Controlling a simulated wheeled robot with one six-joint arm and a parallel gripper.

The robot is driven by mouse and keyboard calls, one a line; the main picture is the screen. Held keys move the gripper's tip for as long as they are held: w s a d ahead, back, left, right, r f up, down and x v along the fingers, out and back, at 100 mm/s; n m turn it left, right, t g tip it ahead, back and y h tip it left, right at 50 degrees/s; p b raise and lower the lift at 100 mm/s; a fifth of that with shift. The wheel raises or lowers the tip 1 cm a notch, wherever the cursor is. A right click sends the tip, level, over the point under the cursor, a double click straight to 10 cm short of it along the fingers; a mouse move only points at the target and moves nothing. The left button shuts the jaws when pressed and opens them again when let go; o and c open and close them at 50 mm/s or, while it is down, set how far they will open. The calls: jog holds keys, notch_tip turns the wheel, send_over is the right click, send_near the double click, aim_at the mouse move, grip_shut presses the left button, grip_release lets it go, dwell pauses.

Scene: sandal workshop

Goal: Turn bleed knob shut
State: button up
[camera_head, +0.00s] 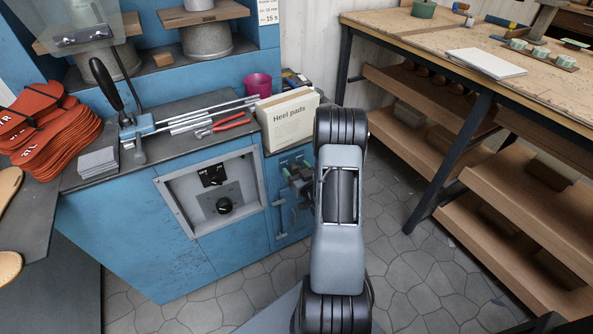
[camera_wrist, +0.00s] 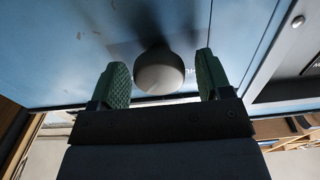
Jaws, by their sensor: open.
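In the wrist view a grey round knob (camera_wrist: 160,72) stands out from a blue panel (camera_wrist: 70,45). My gripper (camera_wrist: 163,78) is open, with one green ribbed finger on each side of the knob. The left finger is very close to the knob; I cannot tell whether it touches. A clear gap shows between the knob and the right finger. In the head view my arm covers most of the small control area (camera_head: 281,212) at the right of the blue cabinet, and this knob cannot be made out there.
A framed recess (camera_head: 185,206) with a black dial (camera_head: 224,205) is left of my arm. A heel pads box (camera_head: 288,118), red pliers (camera_head: 222,125) and metal rods lie on the cabinet top. A wooden workbench (camera_head: 420,38) with shelves stands right. Tiled floor between is clear.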

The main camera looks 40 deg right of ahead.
jog(key=shift+c, duration=0.4)
jog(key=c, duration=0.8)
